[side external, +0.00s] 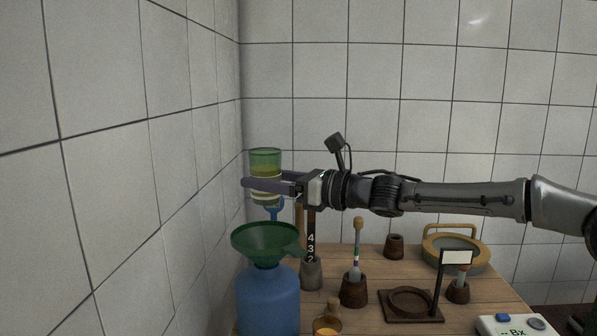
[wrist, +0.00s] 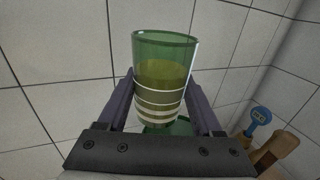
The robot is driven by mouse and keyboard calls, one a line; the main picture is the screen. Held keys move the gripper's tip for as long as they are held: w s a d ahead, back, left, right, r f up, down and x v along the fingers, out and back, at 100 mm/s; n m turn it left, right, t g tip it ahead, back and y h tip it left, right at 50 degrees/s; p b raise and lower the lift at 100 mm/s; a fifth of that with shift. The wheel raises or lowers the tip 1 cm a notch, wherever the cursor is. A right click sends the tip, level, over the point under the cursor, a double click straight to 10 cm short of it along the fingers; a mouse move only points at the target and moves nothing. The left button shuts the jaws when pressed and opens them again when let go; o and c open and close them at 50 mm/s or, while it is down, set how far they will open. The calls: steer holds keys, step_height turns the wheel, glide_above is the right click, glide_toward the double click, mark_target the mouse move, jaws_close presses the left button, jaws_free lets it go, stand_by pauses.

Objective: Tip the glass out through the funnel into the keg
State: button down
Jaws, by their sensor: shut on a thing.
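My gripper (side external: 268,187) is shut on a green glass (side external: 265,160) with pale bands round its lower half. The glass is about upright and holds yellowish liquid. It also shows between the fingers in the wrist view (wrist: 163,75). A dark green funnel (side external: 268,242) sits in the mouth of the blue keg (side external: 268,303), below the held glass and apart from it. In the wrist view a bit of the funnel (wrist: 180,127) shows behind the glass. The inside of the keg is hidden.
Left of the keg is a tiled wall (side external: 190,170). Right of it stand a numbered dark strip in a grey holder (side external: 311,274), a brush-like tool in a brown pot (side external: 354,290), and a dark square stand (side external: 410,305). A device (side external: 515,325) is at front right.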

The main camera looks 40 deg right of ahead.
steer(key=shift+w+a+f, duration=0.3)
steer(key=shift+w+f, duration=0.2)
steer(key=shift+f, duration=0.8)
steer(key=shift+w+a+f, duration=0.25)
steer(key=shift+w+f, duration=0.25)
steer(key=shift+f, duration=0.8)
steer(key=shift+w+a+f, duration=0.3)
steer(key=shift+w+f, duration=0.2)
steer(key=shift+f, duration=0.95)
steer(key=m, duration=0.1)
steer(key=a+m, duration=0.1)
steer(key=shift+s+a+r+m, duration=0.1)
steer(key=shift+s+r+m, duration=0.15)
steer(key=shift+s+m, duration=0.05)
steer(key=m, duration=0.3)
steer(key=a+m, duration=0.1)
steer(key=m, duration=0.1)
steer(key=shift+s+a, duration=0.1)
steer(key=shift+s, duration=0.2)
steer(key=shift+m, duration=0.4)
